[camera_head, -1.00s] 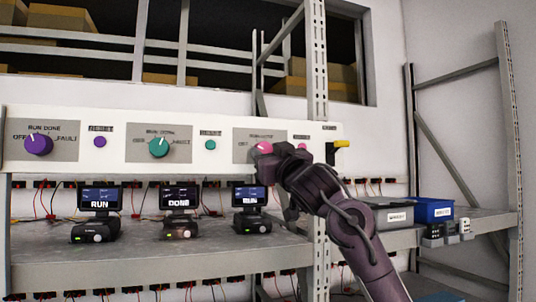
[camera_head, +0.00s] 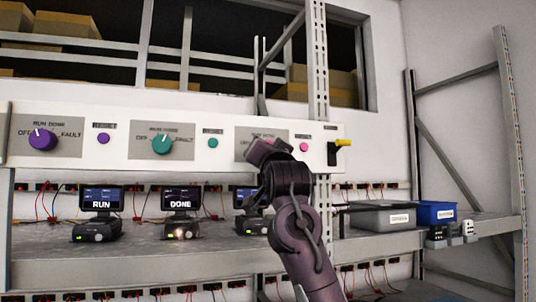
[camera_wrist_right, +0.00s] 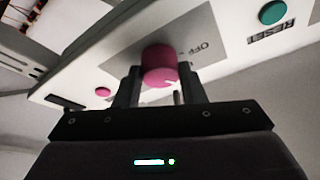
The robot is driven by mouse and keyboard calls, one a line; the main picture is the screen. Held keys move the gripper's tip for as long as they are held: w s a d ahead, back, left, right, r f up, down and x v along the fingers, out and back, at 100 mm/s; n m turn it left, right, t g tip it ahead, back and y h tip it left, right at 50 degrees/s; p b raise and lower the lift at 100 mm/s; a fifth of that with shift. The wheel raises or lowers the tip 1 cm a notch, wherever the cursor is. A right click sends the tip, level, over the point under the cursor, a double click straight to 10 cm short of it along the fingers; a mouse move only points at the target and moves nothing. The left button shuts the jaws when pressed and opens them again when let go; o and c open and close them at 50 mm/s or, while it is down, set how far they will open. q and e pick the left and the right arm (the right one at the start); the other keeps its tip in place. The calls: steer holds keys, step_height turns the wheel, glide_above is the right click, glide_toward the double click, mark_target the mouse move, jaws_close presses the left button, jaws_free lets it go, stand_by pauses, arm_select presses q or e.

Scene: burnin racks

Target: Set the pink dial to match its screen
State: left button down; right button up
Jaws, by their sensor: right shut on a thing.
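The pink dial (camera_wrist_right: 160,68) is between the two fingers of my right gripper (camera_wrist_right: 160,88) in the right wrist view, and the fingers are shut on it. A white pointer line shows on the dial's face. In the head view my right gripper (camera_head: 268,155) covers the dial and much of its grey label plate (camera_head: 246,138). The screen below it (camera_head: 243,195) is partly hidden by my right arm, so its word cannot be read now. My left gripper is in neither view.
A purple dial (camera_head: 43,139) and a teal dial (camera_head: 162,144) sit left on the white panel (camera_head: 100,160). Their screens read RUN (camera_head: 101,198) and DONE (camera_head: 181,198). A yellow-handled switch (camera_head: 343,143), a grey bin (camera_head: 382,216) and a blue bin (camera_head: 435,211) are at the right.

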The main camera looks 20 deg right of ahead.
steer(key=shift+m+h, duration=0.3)
steer(key=shift+m, duration=0.6)
steer(key=o, duration=1)
steer(key=b+v, duration=0.5)
steer(key=v, duration=0.3)
steer(key=shift+r, duration=0.1)
